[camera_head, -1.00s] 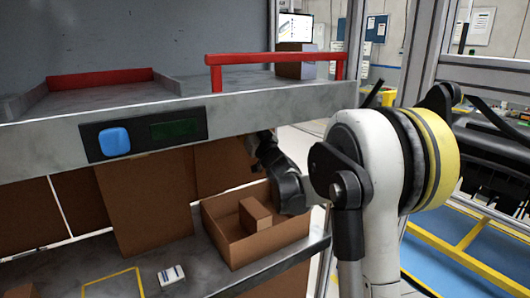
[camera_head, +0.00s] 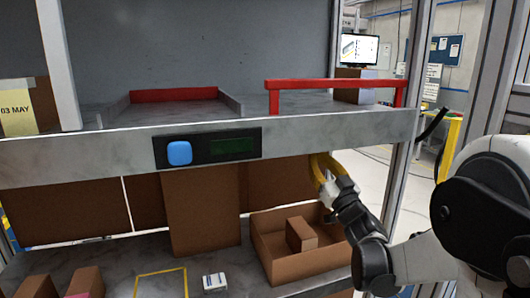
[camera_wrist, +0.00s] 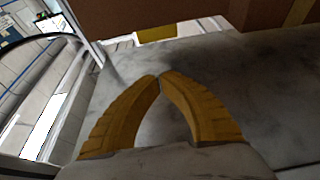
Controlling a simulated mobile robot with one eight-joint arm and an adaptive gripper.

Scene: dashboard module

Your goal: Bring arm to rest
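My gripper (camera_head: 318,160) shows yellow fingers in the head view, just below the upper shelf's front edge and above the right end of the brown box. In the wrist view my gripper (camera_wrist: 158,78) has its two curved fingers brought together at the tips, with nothing between them. My arm reaches in from the right side of the head view, bent at the elbow.
An open brown box (camera_head: 295,258) holding a small brown block (camera_head: 301,235) stands on the lower shelf. The upper shelf (camera_head: 300,121) carries a red rail (camera_head: 335,85) and a blue button (camera_head: 179,153). A small white box (camera_head: 215,282) lies left of the brown box.

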